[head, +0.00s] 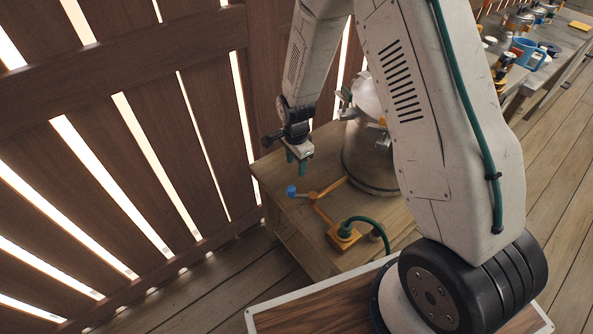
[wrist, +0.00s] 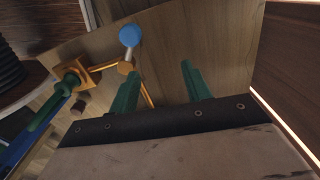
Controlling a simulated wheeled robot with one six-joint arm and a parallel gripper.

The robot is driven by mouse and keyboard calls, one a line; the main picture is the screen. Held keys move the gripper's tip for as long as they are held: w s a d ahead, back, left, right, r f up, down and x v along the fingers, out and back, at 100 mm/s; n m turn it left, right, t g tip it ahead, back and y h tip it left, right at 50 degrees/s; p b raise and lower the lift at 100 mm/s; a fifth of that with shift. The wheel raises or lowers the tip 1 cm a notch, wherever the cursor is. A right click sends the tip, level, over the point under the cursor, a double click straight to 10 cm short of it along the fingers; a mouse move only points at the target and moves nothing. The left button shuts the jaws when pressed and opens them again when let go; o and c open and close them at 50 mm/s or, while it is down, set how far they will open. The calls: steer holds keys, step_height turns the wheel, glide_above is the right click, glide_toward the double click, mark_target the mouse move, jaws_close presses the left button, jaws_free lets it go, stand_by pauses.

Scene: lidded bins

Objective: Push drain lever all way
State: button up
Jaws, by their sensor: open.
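The drain lever has a blue knob (head: 291,191) on a short stem that meets an orange pipe joint (head: 313,197) on the wooden cabinet top. In the wrist view the blue knob (wrist: 130,35) stands beyond the left finger, with its orange joint (wrist: 125,67) close to that fingertip. My gripper (head: 296,168) is open, with green fingers pointing down, above and a little beyond the knob in the head view. In the wrist view my gripper (wrist: 160,69) has nothing between its fingers. I cannot tell whether the left finger touches the orange pipe.
A large metal vessel (head: 362,165) stands on the cabinet (head: 276,172), partly behind my arm. A green hose (head: 368,222) rises from an orange block (head: 342,236) near the cabinet's front. A slatted wooden wall (head: 130,130) is close on the left. A cluttered bench (head: 550,70) stands far right.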

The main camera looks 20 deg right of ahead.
steer(key=shift+r, duration=0.65)
steer(key=shift+c, duration=0.3)
